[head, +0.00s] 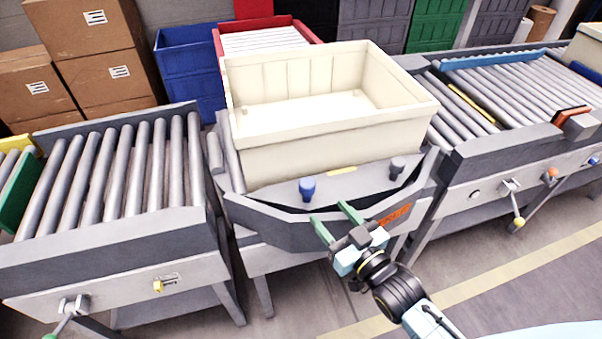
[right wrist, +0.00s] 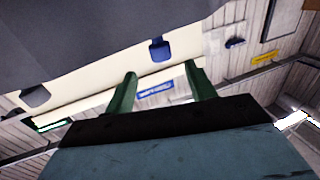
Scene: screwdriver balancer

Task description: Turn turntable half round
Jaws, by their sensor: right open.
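The turntable (head: 277,229) stands in the middle of the head view, between two roller conveyors, with a large empty cream tote (head: 300,155) on it. A blue knob (head: 307,188) and a dark grey knob (head: 397,168) stick up from its front deck, with a yellow mark (head: 342,170) between them. My right gripper (head: 331,212) is at the turntable's front edge, its green fingers open and empty, just in front of the blue knob and apart from it. In the right wrist view the blue knob (right wrist: 158,48) shows beyond the open fingers (right wrist: 161,80). My left gripper is not in view.
A roller conveyor (head: 120,170) lies left of the turntable and another (head: 500,95) lies right, with levers on their front sides. Cardboard boxes (head: 85,25), a blue crate (head: 190,65) and a red-framed roller section (head: 262,40) stand behind. The floor in front is free.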

